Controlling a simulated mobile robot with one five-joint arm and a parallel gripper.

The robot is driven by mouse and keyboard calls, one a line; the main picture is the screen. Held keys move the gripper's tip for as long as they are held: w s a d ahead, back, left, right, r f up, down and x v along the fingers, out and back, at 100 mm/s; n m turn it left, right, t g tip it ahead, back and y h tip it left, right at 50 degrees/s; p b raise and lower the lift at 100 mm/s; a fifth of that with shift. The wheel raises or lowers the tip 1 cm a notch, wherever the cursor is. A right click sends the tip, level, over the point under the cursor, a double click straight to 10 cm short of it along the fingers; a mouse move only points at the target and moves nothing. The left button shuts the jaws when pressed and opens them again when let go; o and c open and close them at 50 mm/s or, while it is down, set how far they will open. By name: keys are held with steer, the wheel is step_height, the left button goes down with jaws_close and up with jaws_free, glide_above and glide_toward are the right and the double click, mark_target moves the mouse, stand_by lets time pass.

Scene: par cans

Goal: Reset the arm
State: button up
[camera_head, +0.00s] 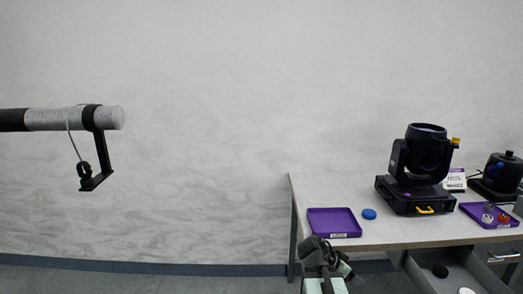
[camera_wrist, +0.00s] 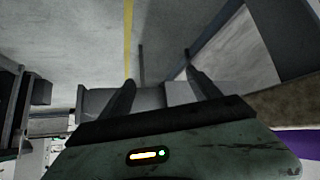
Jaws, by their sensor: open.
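My gripper (camera_wrist: 158,72) is open in the wrist view, with its two dark fingers apart and nothing between them. Beyond the fingers the wrist view shows grey floor with a yellow line. In the head view my arm is folded low at the bottom centre, in front of the table's left front edge; the fingertips cannot be made out there.
The table (camera_head: 270,270) is not marked here by its left side alone: its top (camera_head: 388,236) holds a purple tray (camera_head: 333,222), a blue disc (camera_head: 369,214), a black moving-head light (camera_head: 418,170) and another purple tray (camera_head: 478,208). An open drawer (camera_head: 415,270) juts out below. A pipe (camera_head: 75,118) with a hanging clamp is at left.

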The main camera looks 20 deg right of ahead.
steer(key=a+f+n+y+b, duration=0.1)
steer(key=a+f+n+y, duration=0.3)
steer(key=a, duration=0.7)
steer(key=a+f+n+g+y+b, duration=0.1)
steer(key=a+f+n+y, duration=0.15)
steer(key=a+n, duration=0.55)
steer(key=a+f+n+y, duration=0.3)
steer(key=a+f, duration=0.1)
steer(key=a, duration=0.9)
step_height(320, 180, up, 24)
steer(key=p, duration=2.3)
steer(key=shift+s+d+r+n+p, duration=0.15)
steer(key=shift+s+d+n+p, duration=0.2)
steer(key=shift+s+d+n, duration=0.1)
steer(key=shift+w+h, duration=0.1)
steer(key=shift+h, duration=0.15)
